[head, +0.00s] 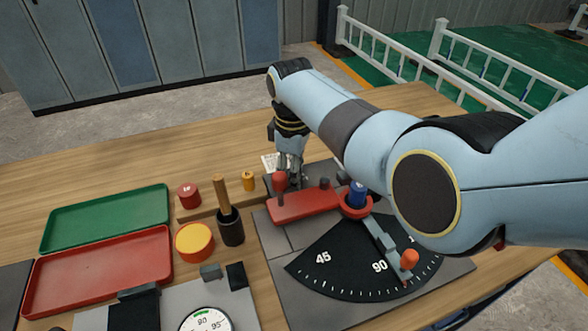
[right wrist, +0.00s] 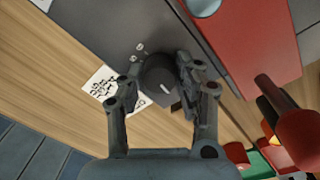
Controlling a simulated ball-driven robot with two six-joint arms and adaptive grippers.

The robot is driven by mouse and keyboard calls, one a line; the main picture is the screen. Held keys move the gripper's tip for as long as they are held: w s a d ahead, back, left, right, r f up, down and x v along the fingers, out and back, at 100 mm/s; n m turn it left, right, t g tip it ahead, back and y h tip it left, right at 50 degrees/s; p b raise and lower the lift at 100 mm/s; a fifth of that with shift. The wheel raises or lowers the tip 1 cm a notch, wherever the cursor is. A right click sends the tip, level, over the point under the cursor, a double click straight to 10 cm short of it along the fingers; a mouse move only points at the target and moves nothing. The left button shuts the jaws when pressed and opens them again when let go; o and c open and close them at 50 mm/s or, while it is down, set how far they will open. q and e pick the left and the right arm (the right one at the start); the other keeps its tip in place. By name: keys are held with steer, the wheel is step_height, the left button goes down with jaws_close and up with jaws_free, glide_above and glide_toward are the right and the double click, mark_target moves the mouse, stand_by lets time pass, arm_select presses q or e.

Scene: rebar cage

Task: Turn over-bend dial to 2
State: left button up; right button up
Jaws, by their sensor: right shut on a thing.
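The over-bend dial (right wrist: 160,76) is a round black knob with a short white pointer line, on a dark grey plate (right wrist: 110,32). Small white marks show on the plate beside it, too small to read for certain. My right gripper (right wrist: 158,78) is shut on the dial, with a finger on either side of it. In the head view my right gripper (head: 291,178) points down at the back of the bending plate, behind the red block (head: 303,205), and hides the dial. My left gripper is not in view.
A red-knobbed lever (head: 280,182) stands close to my right gripper. A blue pin (head: 357,193), an angle scale (head: 340,262) and a white card (right wrist: 98,82) are nearby. Green (head: 105,218) and red (head: 98,270) trays lie left. Bare wood is behind the plate.

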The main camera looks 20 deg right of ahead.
steer(key=shift+r+m+p, duration=0.1)
steer(key=shift+m+p, duration=0.4)
steer(key=shift+m, duration=0.7)
steer(key=m, duration=0.2)
steer(key=shift+m+p, duration=0.35)
steer(key=shift+m, duration=0.05)
steer(key=m, duration=0.5)
steer(key=shift+m, duration=0.3)
steer(key=o, duration=1.2)
steer(key=shift+c, duration=0.2)
